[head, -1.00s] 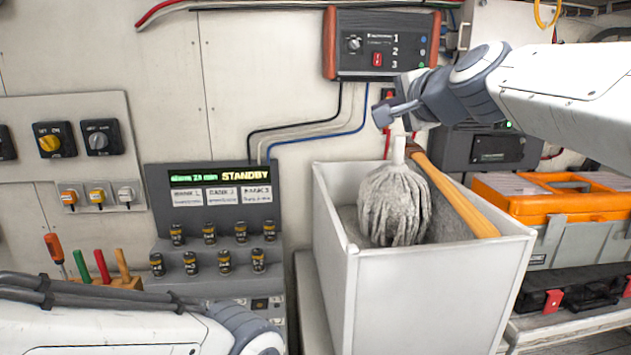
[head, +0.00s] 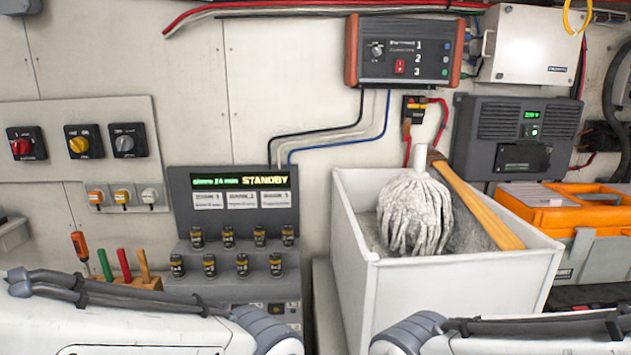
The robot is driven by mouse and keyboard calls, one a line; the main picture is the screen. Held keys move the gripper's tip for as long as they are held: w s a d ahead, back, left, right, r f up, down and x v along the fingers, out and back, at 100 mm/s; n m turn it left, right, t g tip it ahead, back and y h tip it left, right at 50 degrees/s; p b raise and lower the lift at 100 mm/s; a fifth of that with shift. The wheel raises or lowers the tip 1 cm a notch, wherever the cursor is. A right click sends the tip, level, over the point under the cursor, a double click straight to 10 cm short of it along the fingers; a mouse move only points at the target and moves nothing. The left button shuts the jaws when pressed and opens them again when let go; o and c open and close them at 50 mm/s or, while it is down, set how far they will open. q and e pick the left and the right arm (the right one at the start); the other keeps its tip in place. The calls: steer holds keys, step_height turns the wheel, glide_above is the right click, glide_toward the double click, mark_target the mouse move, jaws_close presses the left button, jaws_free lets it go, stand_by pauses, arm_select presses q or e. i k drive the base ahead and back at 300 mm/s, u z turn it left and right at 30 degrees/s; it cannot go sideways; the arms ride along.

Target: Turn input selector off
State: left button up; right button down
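A dark control box (head: 425,52) with orange-red side ends is mounted high on the wall. At the left, a wall panel carries red (head: 21,147), yellow (head: 79,145) and grey (head: 124,143) rotary switches. Neither of my grippers is in view; only my arm links show along the bottom edge.
A white bin (head: 455,305) holding a mop (head: 415,215) stands below the box. A STANDBY console (head: 182,185) is left of it. A charger-like unit (head: 545,115), a white box (head: 540,20) and an orange toolbox (head: 545,215) are at the right. Cables cross the wall.

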mark_target(124, 143)
steer(key=u, duration=2.7)
steer(key=i, duration=2.75)
steer(key=z, duration=2.55)
